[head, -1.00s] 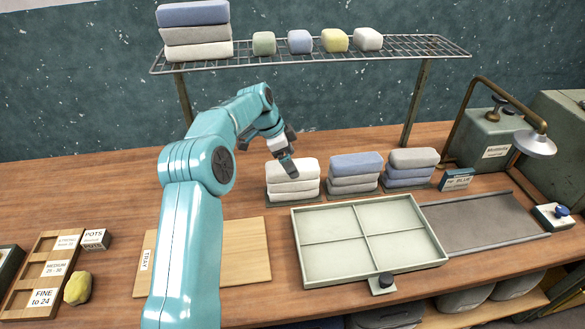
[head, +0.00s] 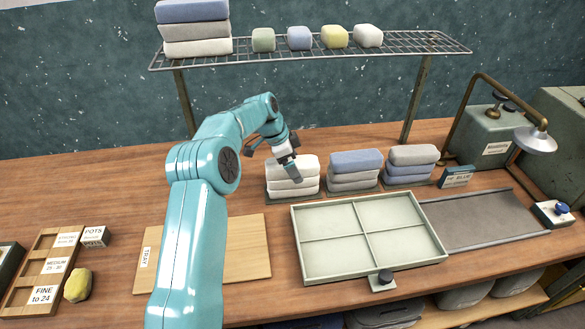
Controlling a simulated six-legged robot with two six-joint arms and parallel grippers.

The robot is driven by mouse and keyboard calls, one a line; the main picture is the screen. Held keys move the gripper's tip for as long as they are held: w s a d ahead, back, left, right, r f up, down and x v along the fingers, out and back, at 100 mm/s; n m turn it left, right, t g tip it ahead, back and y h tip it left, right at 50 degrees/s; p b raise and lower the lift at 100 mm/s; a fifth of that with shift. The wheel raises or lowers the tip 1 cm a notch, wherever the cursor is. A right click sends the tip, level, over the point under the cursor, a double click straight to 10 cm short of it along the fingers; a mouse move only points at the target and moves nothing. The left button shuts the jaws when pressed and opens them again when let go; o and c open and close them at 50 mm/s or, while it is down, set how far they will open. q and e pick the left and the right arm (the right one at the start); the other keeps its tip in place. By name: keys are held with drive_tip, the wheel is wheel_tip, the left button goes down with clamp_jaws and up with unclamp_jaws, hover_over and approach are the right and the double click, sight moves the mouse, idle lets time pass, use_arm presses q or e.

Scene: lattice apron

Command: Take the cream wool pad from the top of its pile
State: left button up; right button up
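The cream wool pad (head: 309,165) lies on top of a pile of pale pads (head: 292,184) at the back middle of the bench. The pile rests on a dark flat base. My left gripper (head: 293,173) points down in front of the pile's top and covers part of the cream pad. I cannot tell whether it touches the pad, and nothing is visibly held. The gap between its fingers is not clear from this angle. My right gripper is not in view.
Two piles with blue (head: 355,160) and grey (head: 413,153) tops stand to the right. A divided tray (head: 320,280) lies in front. A wire shelf (head: 400,48) with pads and small blocks is above. A wooden board (head: 245,260) lies left of the tray.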

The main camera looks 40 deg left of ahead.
use_arm(q)
drive_tip(key=shift+w, duration=0.1)
drive_tip(key=c, duration=1)
drive_tip(key=shift+c, duration=0.2)
